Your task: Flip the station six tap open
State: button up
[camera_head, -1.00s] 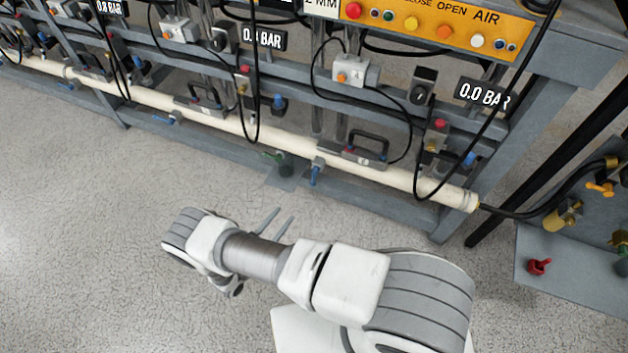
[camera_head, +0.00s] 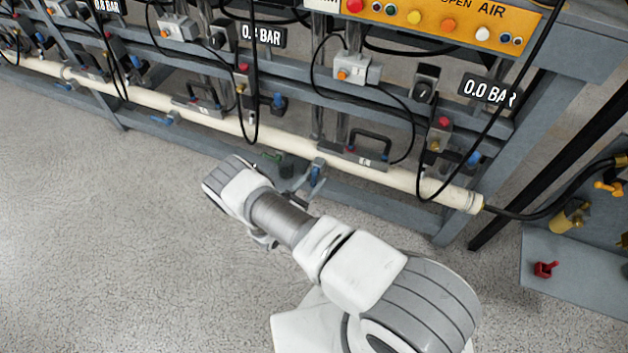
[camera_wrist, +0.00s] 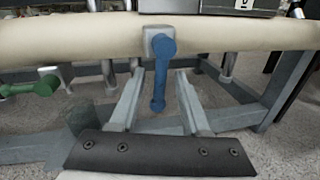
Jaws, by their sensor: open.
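My gripper (camera_wrist: 159,76) is open, with one finger on each side of the hanging lever. A gap shows between each finger and the lever; whether the lever is deep between them I cannot tell. In the head view my wrist hides part of the fingers. I cannot read a station number for this tap.
Grey frame rails and hanging black cables stand behind. A red valve (camera_head: 545,269) lies right on a grey plate. The floor at left is clear.

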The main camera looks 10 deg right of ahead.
jog(key=shift+w+d, duration=0.25)
grip_shut()
dwell(1.4)
